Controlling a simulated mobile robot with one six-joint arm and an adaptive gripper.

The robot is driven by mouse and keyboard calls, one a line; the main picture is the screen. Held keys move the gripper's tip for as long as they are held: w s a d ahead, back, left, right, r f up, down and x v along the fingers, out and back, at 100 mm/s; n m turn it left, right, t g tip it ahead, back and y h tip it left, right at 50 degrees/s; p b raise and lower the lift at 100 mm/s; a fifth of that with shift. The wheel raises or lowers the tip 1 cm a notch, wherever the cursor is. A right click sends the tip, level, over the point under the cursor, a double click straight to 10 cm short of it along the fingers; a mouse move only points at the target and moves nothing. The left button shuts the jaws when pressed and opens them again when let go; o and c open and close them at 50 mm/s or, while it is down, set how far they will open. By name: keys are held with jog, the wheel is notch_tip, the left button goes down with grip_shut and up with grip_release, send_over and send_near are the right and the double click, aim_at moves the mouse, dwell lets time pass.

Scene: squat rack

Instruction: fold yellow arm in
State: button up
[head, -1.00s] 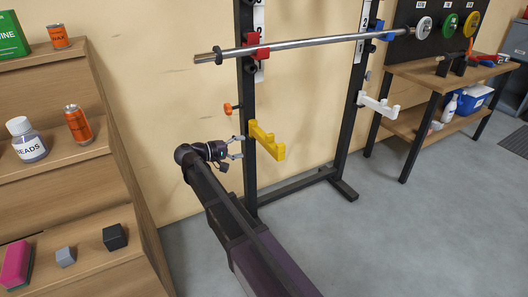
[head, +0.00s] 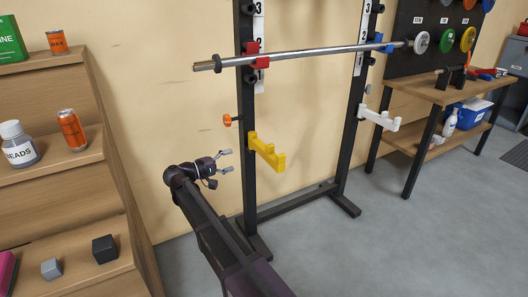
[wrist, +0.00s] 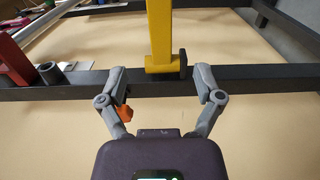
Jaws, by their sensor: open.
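The yellow arm (head: 267,152) sticks out from the left upright of the rack, pointing toward the camera and right, with an upturned end. In the wrist view the yellow arm (wrist: 160,35) runs down from the top to the dark upright, between and beyond my fingertips. My gripper (head: 228,161) is open and empty, to the left of the left upright and apart from it. Its two spread fingers also show in the wrist view (wrist: 161,76). An orange knob (head: 228,120) is on the left side of the upright, above my gripper; it also shows behind the left finger (wrist: 124,114).
A barbell (head: 300,54) rests across the rack on a red holder (head: 252,55) and a blue one. A white arm (head: 380,119) sticks out from the right upright. Wooden shelves (head: 60,190) stand at the left. The floor (head: 380,245) in front of the rack is clear.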

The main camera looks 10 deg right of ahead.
aim_at(260, 152)
jog(key=x, duration=1.3)
jog(key=shift+d+f, duration=0.1)
jog(key=shift+d, duration=0.1)
grip_shut()
